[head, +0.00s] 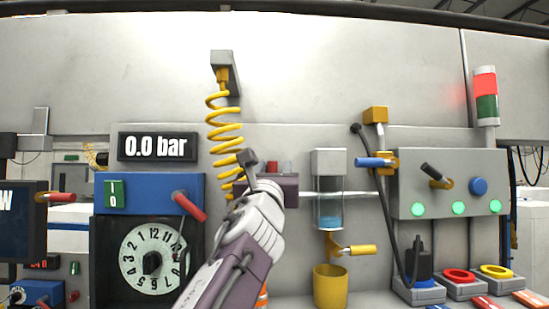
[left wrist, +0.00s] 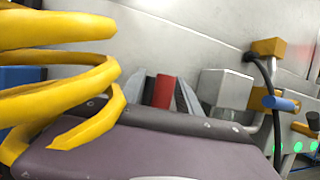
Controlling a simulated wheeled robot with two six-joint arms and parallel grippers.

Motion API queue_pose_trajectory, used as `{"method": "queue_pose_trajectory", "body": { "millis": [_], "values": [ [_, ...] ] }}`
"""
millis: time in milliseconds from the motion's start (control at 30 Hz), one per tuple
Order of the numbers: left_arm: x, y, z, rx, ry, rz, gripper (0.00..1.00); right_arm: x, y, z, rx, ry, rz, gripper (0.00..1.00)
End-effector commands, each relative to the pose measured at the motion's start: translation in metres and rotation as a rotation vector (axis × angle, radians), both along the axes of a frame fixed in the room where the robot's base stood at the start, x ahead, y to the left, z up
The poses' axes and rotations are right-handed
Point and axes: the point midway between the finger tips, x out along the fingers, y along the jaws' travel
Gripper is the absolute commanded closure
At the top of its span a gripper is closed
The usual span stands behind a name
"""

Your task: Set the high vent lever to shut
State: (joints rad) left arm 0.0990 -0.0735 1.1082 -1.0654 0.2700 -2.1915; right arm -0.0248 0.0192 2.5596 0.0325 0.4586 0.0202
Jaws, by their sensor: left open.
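The blue-handled lever (head: 374,162) sits high beside the clear cylinder (head: 329,208), on a brass valve body; its handle points left and lies about level. It also shows in the left wrist view (left wrist: 281,103), to the right of my gripper. I take it to be the high vent lever. My left gripper (head: 270,168) is open, left of the cylinder and apart from the lever. In the left wrist view a red piece (left wrist: 165,92) shows between its fingers (left wrist: 166,93); I cannot tell whether it lies between or behind them. My right gripper is out of view.
A yellow coiled hose (head: 224,125) hangs close to my left gripper. A yellow-handled lever (head: 358,249) sits below the cylinder, above a yellow cup (head: 330,287). A black cable (head: 378,190) runs near the blue lever. A control box (head: 450,195) stands to the right.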

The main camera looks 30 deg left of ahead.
Motion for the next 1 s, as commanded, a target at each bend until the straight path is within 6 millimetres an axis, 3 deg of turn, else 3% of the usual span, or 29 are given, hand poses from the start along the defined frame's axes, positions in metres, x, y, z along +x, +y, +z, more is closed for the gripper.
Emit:
{"method": "queue_pose_trajectory", "body": {
  "millis": [300,333,467,500,1000],
  "values": [
    [0.0056,0.0022,0.0027,0.0,-0.002,-0.001,0.59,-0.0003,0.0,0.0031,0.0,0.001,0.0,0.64],
    [0.0057,0.0022,0.0026,0.0,-0.002,-0.001,0.62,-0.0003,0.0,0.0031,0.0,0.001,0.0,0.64],
    [0.0057,0.0021,0.0025,0.0,-0.001,-0.001,0.98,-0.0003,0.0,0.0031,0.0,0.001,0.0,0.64],
    [0.0058,0.002,0.0024,0.0,-0.001,-0.001,1.0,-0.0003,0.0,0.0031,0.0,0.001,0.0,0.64],
    [0.0072,0.0026,0.0006,-0.001,0.003,0.0,1.0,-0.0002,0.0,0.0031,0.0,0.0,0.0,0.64]
  ]
}}
